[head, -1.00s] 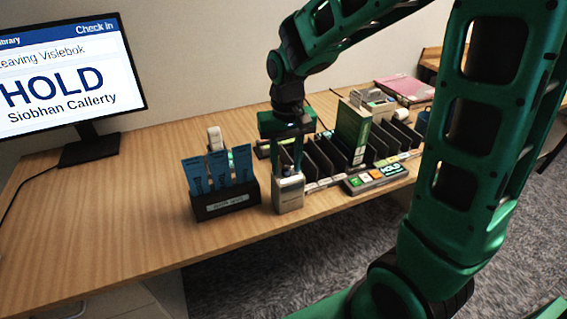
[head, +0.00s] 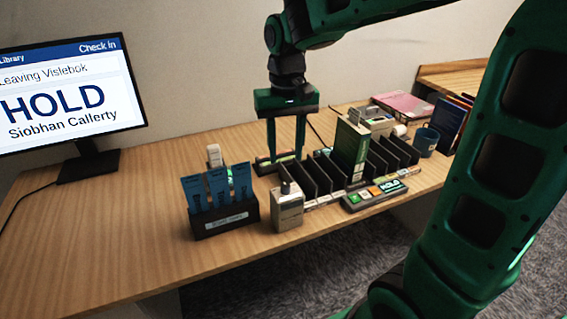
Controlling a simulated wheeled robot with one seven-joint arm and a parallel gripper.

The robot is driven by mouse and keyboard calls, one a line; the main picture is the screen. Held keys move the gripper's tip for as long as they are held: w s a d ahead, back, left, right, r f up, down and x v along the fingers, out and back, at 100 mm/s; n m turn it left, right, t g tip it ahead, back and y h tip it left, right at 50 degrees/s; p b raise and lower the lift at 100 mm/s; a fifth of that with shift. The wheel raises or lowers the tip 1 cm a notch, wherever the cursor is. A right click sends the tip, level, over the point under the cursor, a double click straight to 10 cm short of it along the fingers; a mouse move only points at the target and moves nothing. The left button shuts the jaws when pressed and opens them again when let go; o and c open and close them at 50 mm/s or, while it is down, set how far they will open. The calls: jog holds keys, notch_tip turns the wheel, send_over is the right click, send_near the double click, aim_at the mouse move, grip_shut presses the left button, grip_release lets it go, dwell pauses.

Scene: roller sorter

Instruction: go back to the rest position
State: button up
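My gripper (head: 286,158) hangs fingers down over the back of the desk, behind a small grey box-shaped device (head: 289,212). Its two green fingers stand apart with nothing between them, so it is open and empty. The grey device stands upright at the desk's front, with a dark knob on top. My arm reaches in from the upper right, and a large green link of mine fills the right side of the head view.
A black holder (head: 225,220) with blue slips is left of the device. A black slotted rack (head: 325,178) holds a green book (head: 350,150). A button panel (head: 375,194) lies in front. A mug (head: 425,141) and monitor (head: 70,90) flank them.

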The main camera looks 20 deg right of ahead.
jog(key=shift+r, duration=0.5)
